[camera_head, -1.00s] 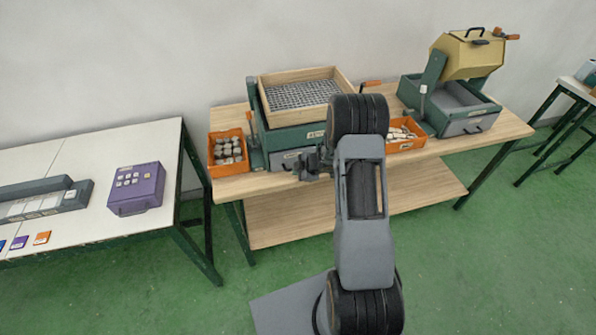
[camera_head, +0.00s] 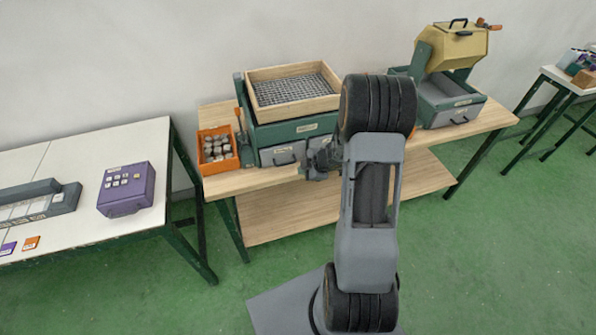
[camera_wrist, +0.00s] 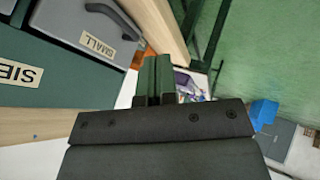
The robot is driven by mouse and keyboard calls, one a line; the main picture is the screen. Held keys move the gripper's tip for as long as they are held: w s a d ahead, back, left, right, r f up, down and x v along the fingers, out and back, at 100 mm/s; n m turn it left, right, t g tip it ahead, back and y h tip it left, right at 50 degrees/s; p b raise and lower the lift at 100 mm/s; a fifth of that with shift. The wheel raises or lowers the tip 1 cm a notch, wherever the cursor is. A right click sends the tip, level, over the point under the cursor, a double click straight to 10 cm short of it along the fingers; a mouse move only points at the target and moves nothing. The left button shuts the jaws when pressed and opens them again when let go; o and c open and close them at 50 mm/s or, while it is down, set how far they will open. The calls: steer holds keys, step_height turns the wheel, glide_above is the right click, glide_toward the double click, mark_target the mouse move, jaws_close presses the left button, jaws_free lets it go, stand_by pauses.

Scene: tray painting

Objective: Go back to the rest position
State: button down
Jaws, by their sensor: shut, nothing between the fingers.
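My gripper (camera_head: 318,162) is in front of the sieve machine's drawers in the head view, held over the front edge of the wooden table. In the wrist view its fingers (camera_wrist: 153,82) are together with nothing between them. The sieve machine (camera_head: 310,126) has a green body and a wooden-framed mesh tray (camera_head: 290,108) on top. Its grey drawer labelled SMALL (camera_wrist: 75,30) shows at the top left of the wrist view, apart from the fingers. My arm hides part of the table and the machine's right side.
An orange bin (camera_head: 205,165) of pale pieces stands left of the machine. A yellow drum machine (camera_head: 455,48) stands at the table's right. A purple box (camera_head: 126,190) is on the white table (camera_head: 85,150) at left. Green floor (camera_head: 470,260) is clear at right.

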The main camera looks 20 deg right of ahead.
steer(key=s+d+r+m+h, duration=0.1)
steer(key=s+d+m+h, duration=0.2)
steer(key=d+m+h, duration=0.4)
steer(key=s+d+r+m+g+h, duration=0.2)
steer(key=s+r+m+g, duration=0.15)
steer(key=r, duration=0.25)
steer(key=s+a+r+m+y, duration=0.2)
steer(key=s+a+r, duration=0.4)
steer(key=a, duration=0.3)
steer(key=s+a+r+m+t+y, duration=0.1)
steer(key=s+a+r+m+y, duration=0.1)
steer(key=s+a+r, duration=0.4)
steer(key=a+r+m, duration=0.1)
steer(key=a+r, duration=0.2)
steer(key=a, duration=0.1)
steer(key=shift+r+y, duration=0.25)
steer(key=shift+y, duration=0.05)
